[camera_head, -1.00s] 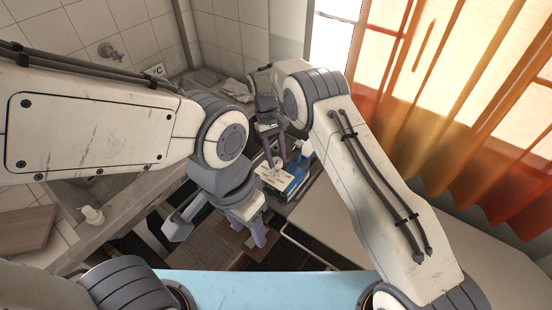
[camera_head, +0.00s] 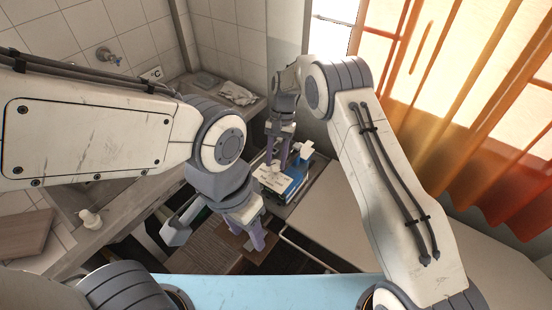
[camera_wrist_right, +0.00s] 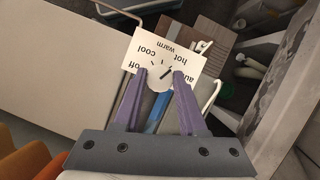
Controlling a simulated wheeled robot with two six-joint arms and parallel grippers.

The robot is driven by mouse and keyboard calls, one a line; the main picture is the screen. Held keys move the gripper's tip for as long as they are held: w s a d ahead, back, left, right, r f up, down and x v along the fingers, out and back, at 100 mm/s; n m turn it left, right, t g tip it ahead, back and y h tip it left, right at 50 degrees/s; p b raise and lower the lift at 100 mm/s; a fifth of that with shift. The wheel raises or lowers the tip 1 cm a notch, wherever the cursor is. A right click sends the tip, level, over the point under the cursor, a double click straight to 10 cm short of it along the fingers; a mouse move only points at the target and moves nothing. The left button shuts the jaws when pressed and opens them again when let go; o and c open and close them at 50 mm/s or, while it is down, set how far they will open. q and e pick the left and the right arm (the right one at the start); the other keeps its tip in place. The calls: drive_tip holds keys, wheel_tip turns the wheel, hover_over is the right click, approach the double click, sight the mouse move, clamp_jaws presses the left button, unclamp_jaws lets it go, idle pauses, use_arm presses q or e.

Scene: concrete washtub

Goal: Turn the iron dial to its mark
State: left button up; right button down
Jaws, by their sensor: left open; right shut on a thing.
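The dial (camera_wrist_right: 159,80) is a small pale round knob on a white plate (camera_wrist_right: 133,55) lettered with words such as off, cool, warm and hot. A short dark line slants up to the right beside it. My right gripper (camera_wrist_right: 160,76) has one finger on either side of the dial and is shut on it. In the head view, this gripper (camera_head: 277,168) hides most of the dial, and the white plate (camera_head: 271,184) shows below its fingers. My left gripper (camera_head: 250,236) is open and empty, lower and to the left, apart from the plate.
A blue and white object (camera_head: 297,180) lies under and beside the plate. A pale counter (camera_head: 335,215) stretches to the right. An orange curtain (camera_head: 480,120) hangs at right.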

drive_tip(key=shift+m, duration=0.3)
idle(0.4)
drive_tip(key=shift+c, duration=2.2)
unclamp_jaws()
drive_tip(key=b+v, duration=0.1)
drive_tip(key=v, duration=0.9)
drive_tip(key=shift+d+r+b, duration=0.15)
drive_tip(key=shift+r+b, duration=0.1)
drive_tip(key=shift+b, duration=0.1)
